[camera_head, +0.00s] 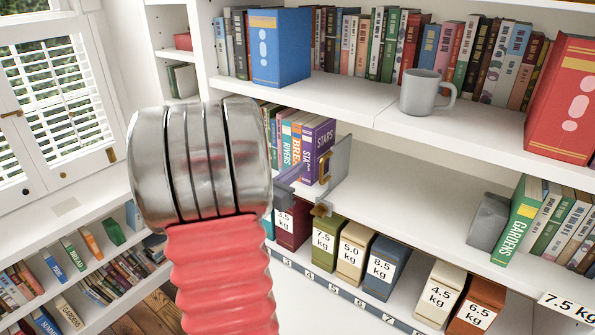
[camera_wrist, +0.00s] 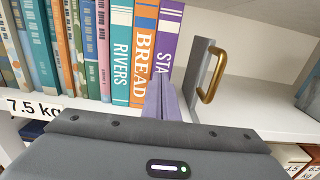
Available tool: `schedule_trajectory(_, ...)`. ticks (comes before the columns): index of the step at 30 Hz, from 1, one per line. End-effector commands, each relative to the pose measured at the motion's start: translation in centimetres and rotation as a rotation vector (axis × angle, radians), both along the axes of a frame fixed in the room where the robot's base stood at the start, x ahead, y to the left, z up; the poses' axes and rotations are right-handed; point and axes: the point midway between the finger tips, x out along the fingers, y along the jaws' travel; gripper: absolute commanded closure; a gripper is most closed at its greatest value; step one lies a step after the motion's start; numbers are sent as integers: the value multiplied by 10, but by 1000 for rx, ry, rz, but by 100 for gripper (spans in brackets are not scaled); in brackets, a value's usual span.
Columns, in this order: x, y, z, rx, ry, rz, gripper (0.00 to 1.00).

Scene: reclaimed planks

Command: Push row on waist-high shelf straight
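A row of upright books stands on the middle shelf (camera_head: 400,178). At its right end in the wrist view are the teal RIVERS book (camera_wrist: 121,50), the orange BREAD book (camera_wrist: 144,50) and the purple STARS book (camera_wrist: 168,35). The head view shows STARS (camera_head: 322,140) too. A grey bookend (camera_wrist: 197,62) with a brass handle (camera_wrist: 212,76) stands just right of STARS. My gripper (camera_wrist: 163,80) has its fingers together and empty, in front of the lower part of STARS. Whether they touch it I cannot tell. My arm hides much of the row in the head view.
The shelf is bare right of the bookend up to a grey block (camera_head: 488,222) and the green GARDENS book (camera_head: 518,222). A mug (camera_head: 420,92) stands on the shelf above. Weight-labelled boxes, including a blue one (camera_head: 385,265), stand below.

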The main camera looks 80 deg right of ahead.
Motion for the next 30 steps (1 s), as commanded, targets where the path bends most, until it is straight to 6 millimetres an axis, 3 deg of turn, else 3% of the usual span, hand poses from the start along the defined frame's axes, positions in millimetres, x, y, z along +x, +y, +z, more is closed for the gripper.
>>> schedule_trajectory(17,13,29,1,-1,0,1,100)
schedule_trajectory(30,13,31,0,-1,0,0,100)
